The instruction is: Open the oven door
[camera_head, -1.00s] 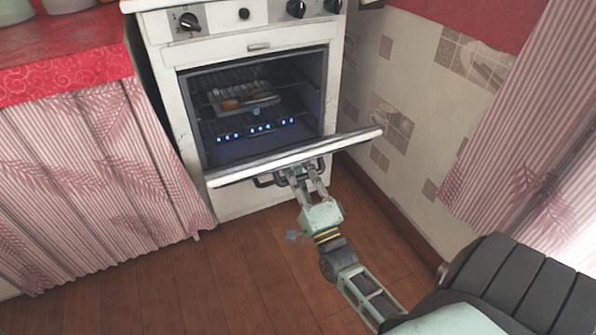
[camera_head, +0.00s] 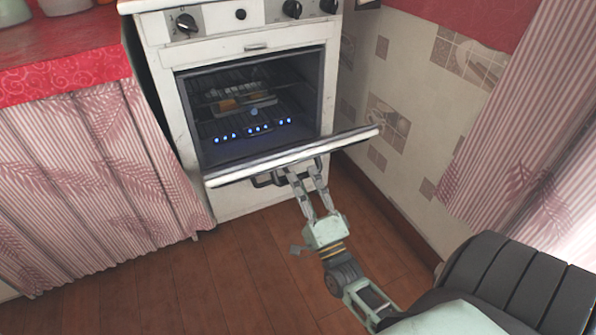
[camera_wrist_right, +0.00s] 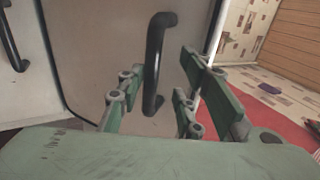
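The white oven (camera_head: 188,125) stands at the back, with its dark inside and wire racks in sight. Its oven door (camera_head: 295,156) is tipped part-way down, and I see mostly its upper edge in the head view. The black door handle (camera_head: 262,181) shows under that edge, and in the right wrist view (camera_wrist_right: 155,65). My right gripper (camera_head: 305,175) is at the handle. In the right wrist view its green fingers (camera_wrist_right: 153,100) are spread on either side of the handle, with gaps. My left gripper is not in view.
A food item (camera_head: 240,101) lies on a rack above blue lights (camera_head: 252,129). A curtained counter (camera_head: 85,185) stands left and a tiled wall (camera_head: 405,120) right. The wooden floor (camera_head: 200,285) before the oven is clear.

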